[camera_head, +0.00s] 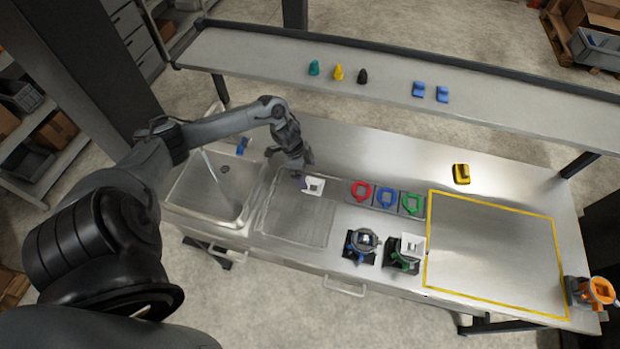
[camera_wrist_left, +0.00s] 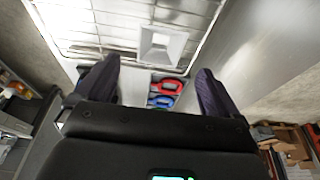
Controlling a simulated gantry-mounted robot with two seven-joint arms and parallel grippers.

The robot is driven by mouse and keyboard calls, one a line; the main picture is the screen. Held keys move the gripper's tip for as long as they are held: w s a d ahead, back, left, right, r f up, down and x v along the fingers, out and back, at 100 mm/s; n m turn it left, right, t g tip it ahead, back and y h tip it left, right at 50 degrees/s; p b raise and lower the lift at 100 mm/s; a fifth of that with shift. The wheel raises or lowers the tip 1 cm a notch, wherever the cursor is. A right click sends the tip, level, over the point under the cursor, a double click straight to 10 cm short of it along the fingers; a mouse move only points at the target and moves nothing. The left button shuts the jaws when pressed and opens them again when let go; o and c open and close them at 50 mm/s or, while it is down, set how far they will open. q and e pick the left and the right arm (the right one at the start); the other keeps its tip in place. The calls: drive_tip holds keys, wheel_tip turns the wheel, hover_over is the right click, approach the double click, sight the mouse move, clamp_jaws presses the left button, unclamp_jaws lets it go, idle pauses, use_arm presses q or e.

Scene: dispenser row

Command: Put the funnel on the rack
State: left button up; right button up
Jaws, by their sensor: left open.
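A white square funnel (camera_head: 314,187) sits at the far end of the wire rack (camera_head: 292,226), beside the sink. In the left wrist view the funnel (camera_wrist_left: 163,45) rests over the wires of the rack (camera_wrist_left: 110,22), and its square opening shows. My left gripper (camera_head: 301,182) is right beside the funnel in the head view. In the left wrist view its dark fingers (camera_wrist_left: 155,85) are spread wide, with nothing between them, and the funnel is past their tips. My right gripper is not in view.
A sink (camera_head: 215,187) lies left of the rack. Red (camera_head: 361,191), blue (camera_head: 386,197) and green (camera_head: 411,204) holders stand right of it. Two dispensers (camera_head: 362,245) stand in front, the right one topped by a white square piece (camera_head: 411,246). A yellow-outlined area (camera_head: 495,255) is clear.

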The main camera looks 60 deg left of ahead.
use_arm(q)
drive_tip(key=s+d+r+t+y, duration=0.15)
drive_tip(key=d+t, duration=0.25)
drive_tip(key=d, duration=1.9)
drive_tip(key=s+d+r+n+g, duration=0.2)
drive_tip(key=s+d+r+n, duration=0.2)
drive_tip(key=s, duration=0.9)
wheel_tip(320, 180, up, 4)
drive_tip(key=n, duration=0.3)
drive_tip(key=shift+s+d+g+y, duration=0.2)
drive_tip(key=shift+g+y, duration=0.15)
drive_tip(key=shift+g, duration=0.05)
drive_tip(key=shift+r, duration=0.1)
